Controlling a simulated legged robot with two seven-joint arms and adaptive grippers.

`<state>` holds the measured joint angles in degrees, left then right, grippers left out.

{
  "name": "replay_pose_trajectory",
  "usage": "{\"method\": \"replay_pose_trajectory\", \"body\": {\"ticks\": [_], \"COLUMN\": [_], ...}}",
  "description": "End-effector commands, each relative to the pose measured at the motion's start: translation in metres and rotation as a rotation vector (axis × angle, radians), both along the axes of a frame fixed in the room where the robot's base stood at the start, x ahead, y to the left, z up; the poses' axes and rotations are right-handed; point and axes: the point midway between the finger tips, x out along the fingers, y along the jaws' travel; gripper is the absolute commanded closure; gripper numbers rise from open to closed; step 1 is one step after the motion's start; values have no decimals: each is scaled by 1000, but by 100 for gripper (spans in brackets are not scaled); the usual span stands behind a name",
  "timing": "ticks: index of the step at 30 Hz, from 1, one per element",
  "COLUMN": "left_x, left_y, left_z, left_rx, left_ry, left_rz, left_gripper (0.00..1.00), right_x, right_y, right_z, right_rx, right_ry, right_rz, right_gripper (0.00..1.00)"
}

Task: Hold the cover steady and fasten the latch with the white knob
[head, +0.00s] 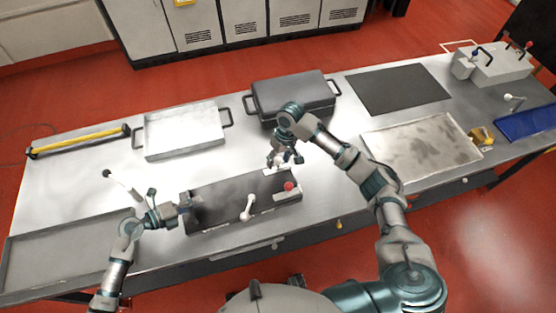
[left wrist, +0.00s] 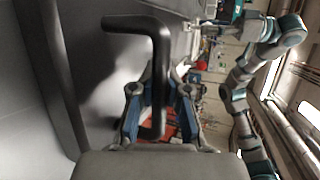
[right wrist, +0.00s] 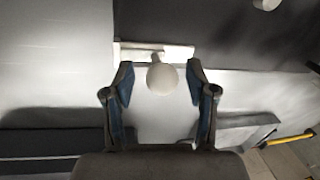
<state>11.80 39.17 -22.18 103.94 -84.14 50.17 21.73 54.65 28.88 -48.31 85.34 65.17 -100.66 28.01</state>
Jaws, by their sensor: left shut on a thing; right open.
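The dark grey cover (head: 225,193) lies on the long unit in the middle of the table. My left gripper (head: 188,203) is at its left end, shut on a black handle; the bent handle (left wrist: 160,60) passes between the fingers (left wrist: 160,115) in the left wrist view. My right gripper (head: 284,160) is at the cover's far edge, its fingers (right wrist: 160,80) open on both sides of a white knob (right wrist: 162,78), apart from it. The knob sits on a latch (right wrist: 150,51) beside the dark cover. A second white-knobbed lever (head: 247,208) stands at the near side.
A red button (head: 289,186) is at the unit's right end. A closed dark case (head: 290,94) stands just behind my right gripper. A light tray (head: 184,135) lies behind left, another tray (head: 425,145) to the right. A grey tray (head: 65,250) lies front left.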

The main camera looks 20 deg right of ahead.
Motion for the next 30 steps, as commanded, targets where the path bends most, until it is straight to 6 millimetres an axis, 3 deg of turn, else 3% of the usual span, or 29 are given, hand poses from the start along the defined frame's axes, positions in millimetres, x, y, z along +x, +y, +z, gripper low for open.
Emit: {"method": "replay_pose_trajectory", "body": {"ticks": [9, 15, 27, 28, 30], "left_x": [0, 0, 0, 0, 0], "left_y": [0, 0, 0, 0, 0], "left_z": [2, 2, 2, 2, 2], "left_rx": [-2, -2, -2, -2, -2], "left_ry": [-3, -3, -3, -3, -3], "left_rz": [0, 0, 0, 0, 0], "left_gripper": [100, 100, 100, 84, 67], "right_x": [5, 7, 7, 7, 7], "right_y": [-13, -19, -22, -22, -21], "right_z": [66, 99, 110, 110, 110], "right_rx": [0, -1, -1, -1, -1], "right_ry": [-5, -2, -1, 0, 0], "right_rz": [-2, -1, -1, -1, -1], "right_gripper": [43, 43, 43, 43, 43]}}
